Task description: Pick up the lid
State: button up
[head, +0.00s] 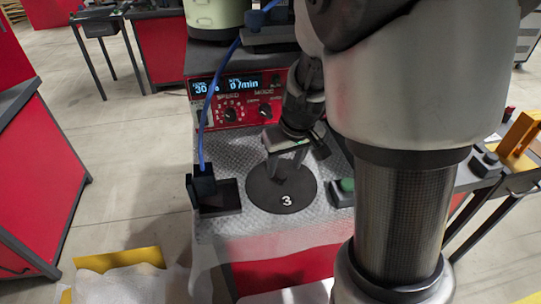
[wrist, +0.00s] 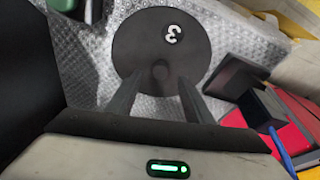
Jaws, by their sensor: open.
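The lid (head: 264,197) is a flat dark disc marked with a white 3, lying on the patterned metal plate. It also shows in the wrist view (wrist: 140,40), with a small round knob (wrist: 160,70) at its middle. My gripper (head: 287,172) is over the lid, pointing down, with its two fingers apart. In the wrist view the fingertips (wrist: 160,82) are on either side of the knob, with no clear contact. I cannot tell the exact height of the fingertips above the lid. In the head view the gripper hides the knob.
A red control box (head: 236,103) with a display and dials stands behind the plate. A black block (head: 205,190) with a blue cable is left of the lid. A green button (head: 346,185) is close on its right. Bare plate (head: 240,225) lies in front.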

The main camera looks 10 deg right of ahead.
aim_at(282, 175)
jog(key=b+x, duration=0.1)
jog(key=x, duration=0.3)
jog(key=shift+f, duration=0.15)
grip_shut()
